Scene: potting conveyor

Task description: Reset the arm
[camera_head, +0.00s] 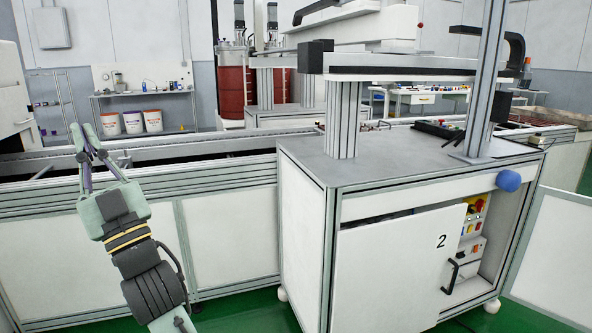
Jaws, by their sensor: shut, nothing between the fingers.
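My gripper (80,138) is at the left of the head view, at the end of my raised arm. Its fingers point up and come together at the tips. It is shut and nothing shows between the fingers. It appears in front of the conveyor (215,176); I cannot tell how far apart they are.
A grey-topped cabinet marked 2 (392,262) stands on the right, with a blue knob (508,181) at its upper right edge. White buckets (131,123) stand by a shelf (144,94) at the back left. Green floor (245,312) shows between my arm and the cabinet.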

